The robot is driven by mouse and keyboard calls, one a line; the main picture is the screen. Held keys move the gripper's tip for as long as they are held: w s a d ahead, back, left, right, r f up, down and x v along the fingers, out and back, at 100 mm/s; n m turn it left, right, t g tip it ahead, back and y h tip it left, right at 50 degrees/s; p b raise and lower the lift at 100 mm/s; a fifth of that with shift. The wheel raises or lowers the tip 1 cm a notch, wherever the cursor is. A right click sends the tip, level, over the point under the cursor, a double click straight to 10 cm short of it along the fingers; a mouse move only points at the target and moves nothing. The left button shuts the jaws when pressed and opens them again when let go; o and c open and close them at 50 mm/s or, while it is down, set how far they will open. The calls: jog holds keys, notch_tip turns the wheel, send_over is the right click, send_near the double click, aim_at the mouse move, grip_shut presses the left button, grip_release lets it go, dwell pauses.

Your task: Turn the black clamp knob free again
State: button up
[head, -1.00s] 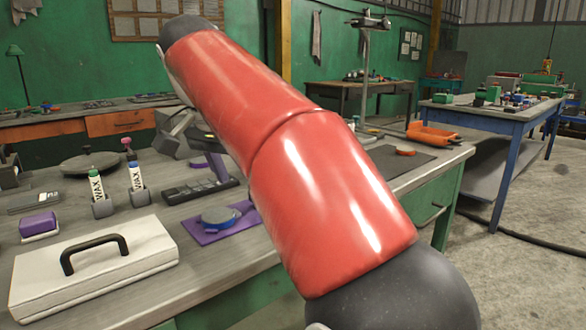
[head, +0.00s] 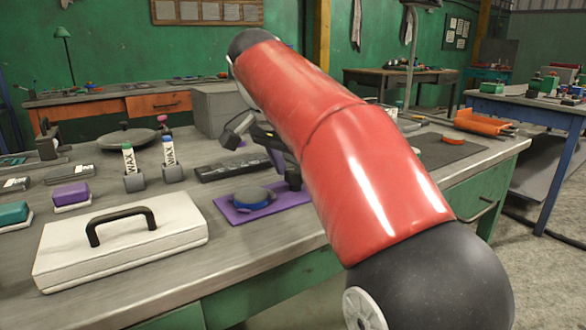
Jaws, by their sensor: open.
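I cannot make out the black clamp knob in the head view. A pale upright column (head: 408,60) stands at the back right of the near workbench. Its top and most of its boom are cut off by the upper picture edge. My red and black arm crosses the middle of the view. Part of my gripper (head: 243,130) shows as dark grey pieces left of the arm, above the bench. The arm hides the rest. It is open, well left of the column, and I see nothing held in it.
The near workbench (head: 330,262) carries a white case (head: 160,245), a purple mat (head: 290,195) with a blue round item, two wax tubes and a dark round plate (head: 127,140). Open floor lies at far right.

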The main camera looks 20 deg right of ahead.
jog(key=c, duration=1)
